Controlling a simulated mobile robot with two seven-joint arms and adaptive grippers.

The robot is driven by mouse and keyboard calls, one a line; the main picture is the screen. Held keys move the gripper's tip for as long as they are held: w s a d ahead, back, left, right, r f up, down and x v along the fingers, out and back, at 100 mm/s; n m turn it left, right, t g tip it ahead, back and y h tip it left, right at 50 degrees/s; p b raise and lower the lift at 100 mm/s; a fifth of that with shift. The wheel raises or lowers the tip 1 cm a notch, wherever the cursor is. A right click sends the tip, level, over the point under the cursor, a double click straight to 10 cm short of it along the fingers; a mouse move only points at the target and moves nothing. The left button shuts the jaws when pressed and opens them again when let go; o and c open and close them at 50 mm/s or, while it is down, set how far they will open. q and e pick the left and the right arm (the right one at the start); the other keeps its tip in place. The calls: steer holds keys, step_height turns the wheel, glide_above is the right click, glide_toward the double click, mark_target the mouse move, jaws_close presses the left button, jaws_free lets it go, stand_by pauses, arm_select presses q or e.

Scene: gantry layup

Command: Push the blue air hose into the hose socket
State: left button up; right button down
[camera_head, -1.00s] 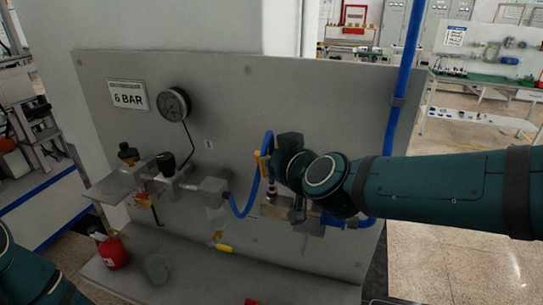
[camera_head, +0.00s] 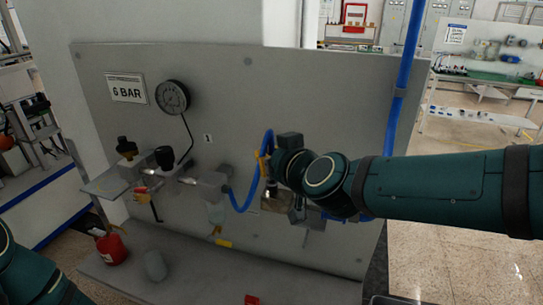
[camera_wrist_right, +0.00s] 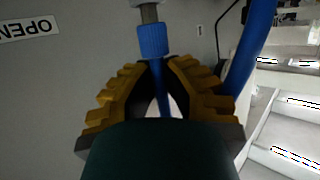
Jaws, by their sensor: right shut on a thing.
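The blue air hose (camera_head: 239,207) leaves a grey fitting on the panel, loops upward and reaches my right gripper (camera_head: 264,164). My right gripper's yellow fingers are shut on the hose; they also show in the right wrist view (camera_wrist_right: 164,68). There, a narrow blue length runs between the fingers, below a blue collar (camera_wrist_right: 152,40). The collar lines up with a metal fitting (camera_wrist_right: 149,13) at the top edge. I cannot tell whether the collar belongs to the hose or the socket, or how deep the hose sits. My left gripper is out of view.
A grey panel (camera_head: 300,95) carries a pressure gauge (camera_head: 172,96), a "6 BAR" sign (camera_head: 126,88) and valves. A thick blue pipe (camera_head: 405,60) runs down its right side. A red canister (camera_head: 112,247) and a grey cylinder (camera_head: 155,265) stand on the ledge below.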

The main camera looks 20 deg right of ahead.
steer(key=shift+f+b, duration=0.5)
steer(key=shift+f, duration=0.25)
steer(key=c, duration=1)
jaws_free()
steer(key=shift+r, duration=0.1)
steer(key=shift+s+d+r, duration=0.15)
steer(key=shift+s+r, duration=0.05)
steer(key=shift+s, duration=0.2)
steer(key=shift+v, duration=5.6)
